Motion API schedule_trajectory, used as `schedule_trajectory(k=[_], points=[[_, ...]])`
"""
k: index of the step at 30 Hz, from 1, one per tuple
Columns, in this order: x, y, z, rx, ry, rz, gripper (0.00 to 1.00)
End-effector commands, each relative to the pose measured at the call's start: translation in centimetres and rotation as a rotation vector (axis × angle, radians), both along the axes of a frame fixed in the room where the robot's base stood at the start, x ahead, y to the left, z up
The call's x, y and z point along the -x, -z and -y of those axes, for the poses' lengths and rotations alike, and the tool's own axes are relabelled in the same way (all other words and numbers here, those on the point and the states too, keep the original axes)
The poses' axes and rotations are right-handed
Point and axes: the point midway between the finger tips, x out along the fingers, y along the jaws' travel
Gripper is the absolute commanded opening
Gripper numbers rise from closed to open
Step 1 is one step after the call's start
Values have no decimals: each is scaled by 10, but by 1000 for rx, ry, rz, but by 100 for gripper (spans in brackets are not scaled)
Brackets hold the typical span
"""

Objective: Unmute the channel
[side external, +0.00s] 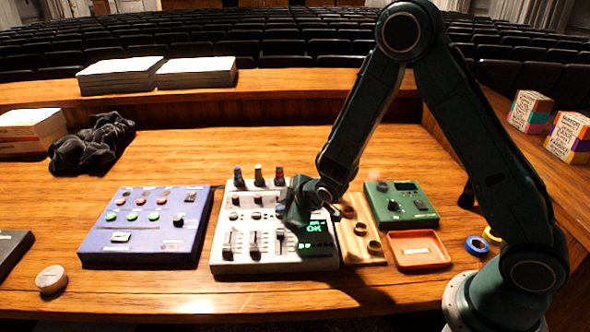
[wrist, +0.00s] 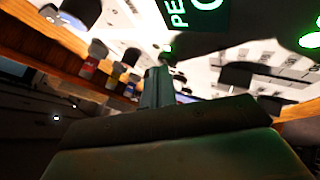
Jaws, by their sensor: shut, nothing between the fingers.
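My gripper (side external: 296,208) is shut and empty, low over the mixer's right part beside the display. It hides some controls there, and I cannot tell whether it touches one. In the wrist view my closed fingers (wrist: 156,86) point to a small lit green spot (wrist: 168,48) near the display (wrist: 195,12). A larger green light (wrist: 310,40) shows at the right. I cannot read which control is the mute.
A blue box with buttons (side external: 145,225) stands left of the mixer. A wooden strip with rings (side external: 360,240), a green device (side external: 400,203) and an orange tray (side external: 418,250) stand right. Tape rolls (side external: 477,245) lie near my base. The front desk is mostly clear.

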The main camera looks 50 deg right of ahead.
Motion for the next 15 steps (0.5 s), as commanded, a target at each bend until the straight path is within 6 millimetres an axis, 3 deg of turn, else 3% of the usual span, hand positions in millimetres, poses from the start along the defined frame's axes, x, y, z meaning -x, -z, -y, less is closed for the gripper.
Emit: schedule_trajectory(k=[15], points=[[0,-5,0,0,0,0,0]])
